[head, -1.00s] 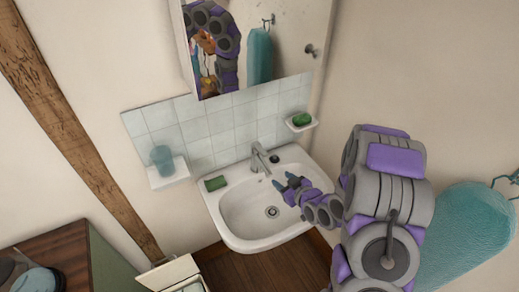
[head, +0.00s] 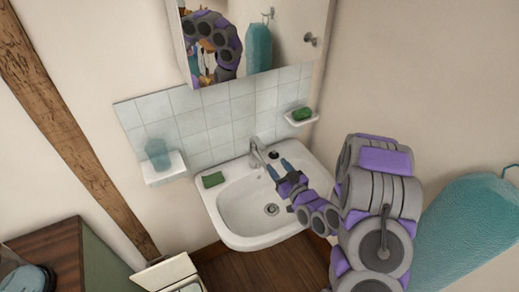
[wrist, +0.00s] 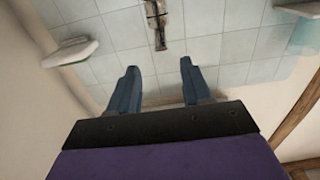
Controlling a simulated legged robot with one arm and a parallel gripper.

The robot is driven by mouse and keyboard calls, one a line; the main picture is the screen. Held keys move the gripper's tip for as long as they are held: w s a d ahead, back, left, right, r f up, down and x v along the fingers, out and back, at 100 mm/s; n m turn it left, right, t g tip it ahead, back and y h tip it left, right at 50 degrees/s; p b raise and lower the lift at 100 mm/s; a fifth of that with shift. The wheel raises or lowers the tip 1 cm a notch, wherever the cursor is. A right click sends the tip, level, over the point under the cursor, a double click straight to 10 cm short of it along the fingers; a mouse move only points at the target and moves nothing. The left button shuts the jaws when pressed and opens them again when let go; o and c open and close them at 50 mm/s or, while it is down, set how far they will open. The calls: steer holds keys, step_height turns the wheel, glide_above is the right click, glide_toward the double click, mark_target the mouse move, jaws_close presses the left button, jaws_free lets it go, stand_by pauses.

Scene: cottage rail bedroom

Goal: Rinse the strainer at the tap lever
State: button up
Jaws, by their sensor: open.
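The chrome tap (head: 256,152) with its lever stands at the back of the white washbasin (head: 232,228). It also shows in the wrist view (wrist: 158,22), ahead of my fingers. My gripper (head: 278,167) is open and empty over the back of the basin, just right of the tap and apart from it. Its two blue fingers (wrist: 158,70) show spread in the wrist view. A small dark round piece (head: 274,155) lies on the basin's back rim right of the tap; I cannot tell whether it is the strainer. The drain (head: 272,209) shows in the bowl.
A green sponge (head: 213,180) lies on the basin's left rim. A wall shelf (head: 164,172) holds a glass (head: 158,153); a soap dish (head: 300,120) holds green soap. A mirror cabinet (head: 288,50) hangs above. A teal hanging item (head: 465,235) is at right.

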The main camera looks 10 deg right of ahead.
mark_target(258, 141)
steer(key=b+x, duration=0.3)
steer(key=x, duration=1.1)
steer(key=shift+f, duration=0.1)
steer(key=shift+s, duration=0.15)
jaws_close()
